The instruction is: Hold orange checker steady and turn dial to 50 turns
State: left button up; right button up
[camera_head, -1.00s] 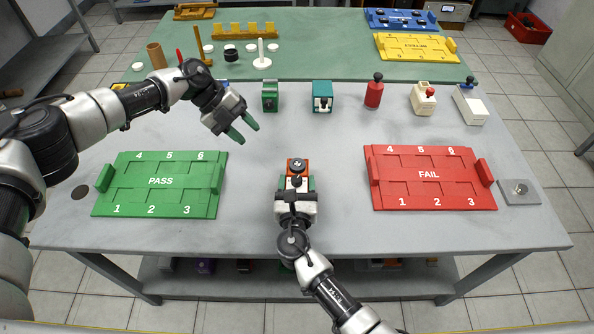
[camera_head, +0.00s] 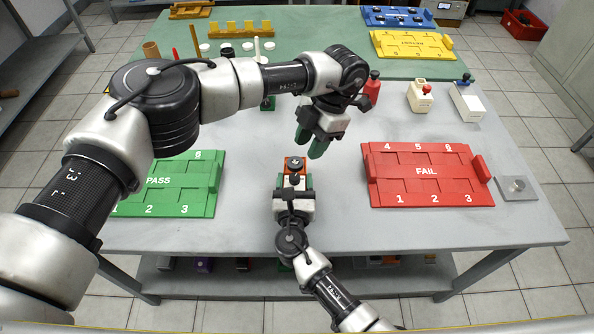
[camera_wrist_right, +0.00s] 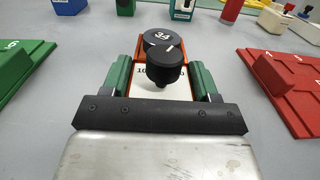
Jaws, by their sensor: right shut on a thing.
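The orange checker (camera_head: 294,162) stands on the table between the two trays. In the right wrist view the orange checker (camera_wrist_right: 140,57) has a black disc marked 34 (camera_wrist_right: 163,38) and a black dial (camera_wrist_right: 165,68) with a white line. My right gripper (camera_head: 294,183) is shut on the checker; in the wrist view its green fingers (camera_wrist_right: 162,80) sit on either side. My left gripper (camera_head: 312,143) is above and slightly right of the checker, its green fingers apart and pointing down, holding nothing that I can see.
The green PASS tray (camera_head: 195,192) lies left, partly hidden by my left arm. The red FAIL tray (camera_head: 427,180) lies right, with a grey plate (camera_head: 517,188) beside it.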

aim_at(296, 176)
pick_arm(q)
jog(key=x, duration=0.8)
jog(key=shift+s+f, duration=0.1)
jog(key=shift+f, duration=0.3)
